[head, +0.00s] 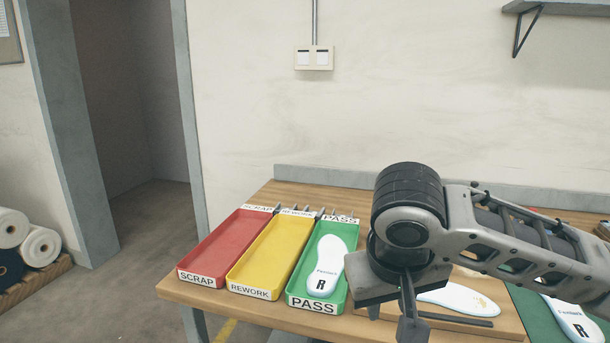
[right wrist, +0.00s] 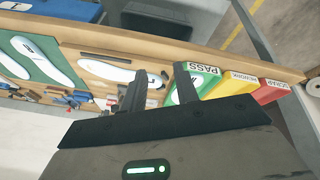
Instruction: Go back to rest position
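My right gripper (head: 392,318) hangs over the table just right of the green PASS tray (head: 344,300), fingers pointing down. The right wrist view shows its two fingers (right wrist: 159,88) apart with nothing held between them. A white insole marked R (head: 327,262) lies in the PASS tray. The yellow REWORK tray (head: 272,250) and red SCRAP tray (head: 222,245) stand left of it and look empty. My left gripper is in neither view.
Right of the gripper, a white insole (head: 455,298) and a dark strip lie on a wooden board (head: 510,325). Another insole (head: 572,318) lies on a green mat (head: 535,305). A wall shelf (head: 565,8) is at upper right. Air above the trays is clear.

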